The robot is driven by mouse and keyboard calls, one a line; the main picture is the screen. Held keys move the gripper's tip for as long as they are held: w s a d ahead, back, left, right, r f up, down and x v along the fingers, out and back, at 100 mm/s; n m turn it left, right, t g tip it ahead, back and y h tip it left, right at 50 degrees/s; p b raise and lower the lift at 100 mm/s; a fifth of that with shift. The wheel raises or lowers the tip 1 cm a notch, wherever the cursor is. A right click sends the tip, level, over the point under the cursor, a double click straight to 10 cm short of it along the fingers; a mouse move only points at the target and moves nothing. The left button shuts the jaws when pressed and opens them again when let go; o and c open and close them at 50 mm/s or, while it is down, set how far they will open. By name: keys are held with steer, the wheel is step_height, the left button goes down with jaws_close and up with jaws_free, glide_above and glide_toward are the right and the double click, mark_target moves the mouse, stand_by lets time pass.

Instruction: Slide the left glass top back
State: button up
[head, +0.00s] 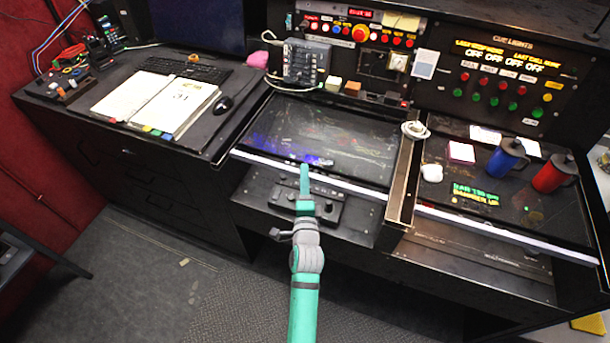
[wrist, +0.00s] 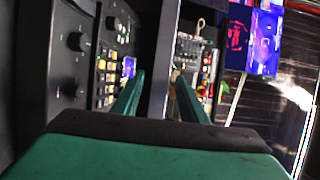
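The left glass top (head: 345,138) is a dark, reflective panel in the middle of the desk, with a pale strip (head: 350,187) along its front edge. It covers its bay, and a control panel with knobs (head: 335,205) shows below the strip. My gripper (head: 304,170) is at this front edge, its green fingertips overlapping the strip in the head view. In the wrist view, my gripper (wrist: 159,78) has its two green fingers apart, with a dark grey bar (wrist: 163,45) passing between them. I cannot tell whether either finger touches the bar.
A dark divider (head: 405,180) separates the right glass top, which carries a blue mug (head: 506,158), a red mug (head: 554,173) and small items. A coiled cable (head: 415,130) lies by the divider. A switch box (head: 306,62) and small blocks stand behind the left glass top.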

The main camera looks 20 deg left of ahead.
steer(key=shift+x, duration=0.85)
